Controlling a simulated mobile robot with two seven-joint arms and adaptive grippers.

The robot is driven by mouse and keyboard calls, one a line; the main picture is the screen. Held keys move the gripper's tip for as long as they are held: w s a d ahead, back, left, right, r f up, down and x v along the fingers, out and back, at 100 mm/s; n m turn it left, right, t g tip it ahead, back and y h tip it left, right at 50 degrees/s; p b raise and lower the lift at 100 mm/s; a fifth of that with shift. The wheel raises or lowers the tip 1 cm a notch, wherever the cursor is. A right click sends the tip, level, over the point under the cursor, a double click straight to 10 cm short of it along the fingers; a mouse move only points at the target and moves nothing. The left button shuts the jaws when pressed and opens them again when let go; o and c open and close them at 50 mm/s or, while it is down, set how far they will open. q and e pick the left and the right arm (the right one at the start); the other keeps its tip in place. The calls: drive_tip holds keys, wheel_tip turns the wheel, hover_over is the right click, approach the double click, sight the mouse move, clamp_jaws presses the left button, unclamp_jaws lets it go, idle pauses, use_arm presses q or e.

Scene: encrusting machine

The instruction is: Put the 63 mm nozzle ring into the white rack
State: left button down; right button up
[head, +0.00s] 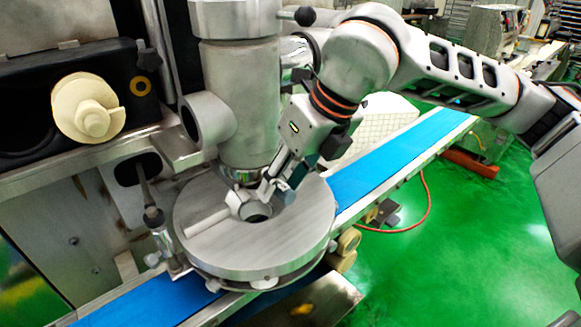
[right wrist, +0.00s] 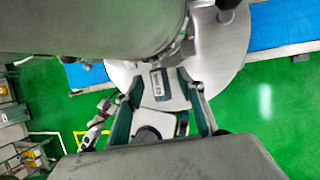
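A round metal plate (head: 235,245) with a central opening sits under the machine's vertical cylinder. A small metal piece with a short handle (head: 208,222) lies at that opening, and it looks like the nozzle ring. In the right wrist view a dark label tag (right wrist: 160,84), its print appearing to read 63 mm, lies over the plate. My right gripper (head: 275,190) reaches down over the opening from the right. In the right wrist view its fingers (right wrist: 161,78) stand apart on either side of the tag, with gaps visible. A white gridded rack (head: 375,125) stands behind the belt, partly hidden by my arm. My left gripper is not in view.
A blue conveyor belt (head: 385,160) runs diagonally beneath the plate. The machine's thick cylinder (head: 240,100) stands close beside my right gripper. A cream knob (head: 90,107) sticks out at the left. Green floor (head: 460,245) is open at the right, with a red hose on it.

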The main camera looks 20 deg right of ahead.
drive_tip(key=shift+x, duration=1.2)
clamp_jaws()
